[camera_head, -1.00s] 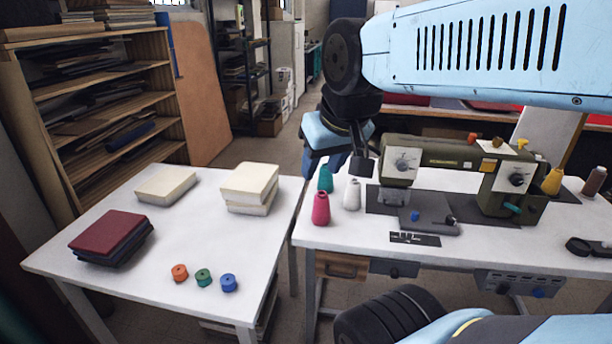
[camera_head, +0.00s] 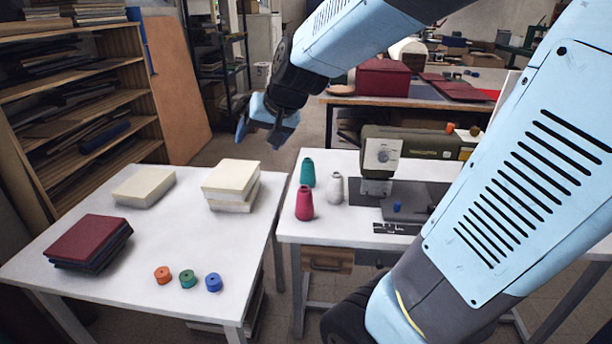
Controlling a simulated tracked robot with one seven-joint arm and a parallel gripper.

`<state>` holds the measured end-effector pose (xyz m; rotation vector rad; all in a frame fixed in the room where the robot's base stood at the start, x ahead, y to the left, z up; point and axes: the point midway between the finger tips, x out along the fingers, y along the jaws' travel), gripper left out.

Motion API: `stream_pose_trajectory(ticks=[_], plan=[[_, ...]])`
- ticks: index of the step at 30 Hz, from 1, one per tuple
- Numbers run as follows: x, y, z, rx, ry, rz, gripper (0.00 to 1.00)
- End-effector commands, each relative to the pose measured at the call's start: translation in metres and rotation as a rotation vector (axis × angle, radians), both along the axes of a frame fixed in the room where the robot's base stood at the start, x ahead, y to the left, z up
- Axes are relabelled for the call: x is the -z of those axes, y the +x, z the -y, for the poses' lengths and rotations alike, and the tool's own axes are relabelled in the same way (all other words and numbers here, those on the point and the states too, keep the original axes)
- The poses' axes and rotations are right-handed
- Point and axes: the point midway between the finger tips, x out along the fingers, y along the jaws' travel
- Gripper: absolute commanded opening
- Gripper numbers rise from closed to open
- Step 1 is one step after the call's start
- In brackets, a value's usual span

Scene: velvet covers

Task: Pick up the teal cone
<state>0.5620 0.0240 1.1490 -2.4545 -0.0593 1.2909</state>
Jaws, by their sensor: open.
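The teal cone (camera_head: 307,172) stands upright near the back left corner of the sewing table (camera_head: 352,225). A magenta cone (camera_head: 304,203) stands in front of it, and a white cone (camera_head: 336,188) stands to its right. My gripper (camera_head: 258,140) is up and to the left of the teal cone in the picture, clear of it. Its two fingers are apart and point down, with nothing between them.
An olive sewing machine (camera_head: 412,152) stands right of the cones, partly hidden by my arm. A left table (camera_head: 110,283) bears cream blocks (camera_head: 230,180), dark red covers (camera_head: 90,240) and small spools (camera_head: 188,278). A gap separates the two tables. A wooden shelf (camera_head: 85,110) stands behind.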

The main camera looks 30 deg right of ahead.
Motion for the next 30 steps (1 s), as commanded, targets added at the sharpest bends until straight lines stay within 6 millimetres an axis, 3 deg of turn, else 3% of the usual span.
stream_pose_trajectory(ticks=[6,15,21,30], plan=[[0.035,0.071,0.002,0.140,0.060,0.023,0.79],[0.098,0.150,0.020,0.369,0.041,0.069,0.79],[0.145,0.188,0.041,0.527,-0.031,0.110,0.79],[0.208,0.222,0.079,0.746,-0.227,0.208,0.79]])
